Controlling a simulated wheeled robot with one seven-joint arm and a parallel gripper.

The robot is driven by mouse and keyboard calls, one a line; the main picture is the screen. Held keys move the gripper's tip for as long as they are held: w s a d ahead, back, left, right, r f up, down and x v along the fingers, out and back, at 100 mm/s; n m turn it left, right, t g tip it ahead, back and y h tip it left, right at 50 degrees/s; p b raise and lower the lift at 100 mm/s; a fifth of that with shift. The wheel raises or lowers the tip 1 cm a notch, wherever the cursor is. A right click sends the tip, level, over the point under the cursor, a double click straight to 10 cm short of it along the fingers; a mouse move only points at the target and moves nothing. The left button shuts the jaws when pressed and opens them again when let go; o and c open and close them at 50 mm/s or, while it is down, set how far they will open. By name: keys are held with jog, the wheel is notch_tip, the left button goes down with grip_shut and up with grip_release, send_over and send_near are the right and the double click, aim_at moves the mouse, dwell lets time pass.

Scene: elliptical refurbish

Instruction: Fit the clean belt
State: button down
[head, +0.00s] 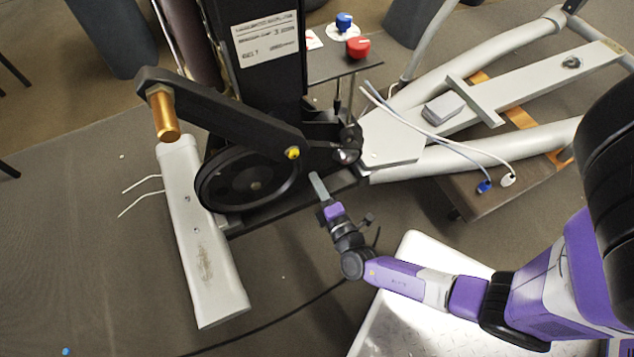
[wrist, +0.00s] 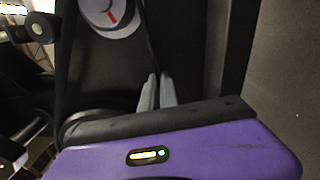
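My gripper (head: 319,186) reaches in beside the lower frame of the elliptical, just right of the black wheel (head: 225,190). In the wrist view its two grey fingers (wrist: 158,92) are close together and point into the dark space of the machine. A thin dark strip or edge (wrist: 153,45) runs down toward the fingertips; I cannot tell whether it is the belt or whether it lies between the fingers. A pale disc with a red mark (wrist: 108,14) is above left of them. No belt stands out clearly in the head view.
A black crank arm (head: 215,110) with a brass-coloured peg (head: 163,115) extends over the wheel. A white foot bar (head: 200,240) lies at left. Red (head: 358,47) and blue (head: 344,21) knobbed items stand behind. Loose cables (head: 440,137) hang at right. The floor at left is mostly clear.

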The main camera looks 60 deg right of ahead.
jog(key=shift+w, duration=0.1)
jog(key=c, duration=1.6)
grip_release()
jog(key=shift+o, duration=0.2)
jog(key=p+v, duration=0.1)
jog(key=v, duration=0.6)
jog(key=shift+s+a+p, duration=0.2)
jog(key=shift+s+p, duration=0.15)
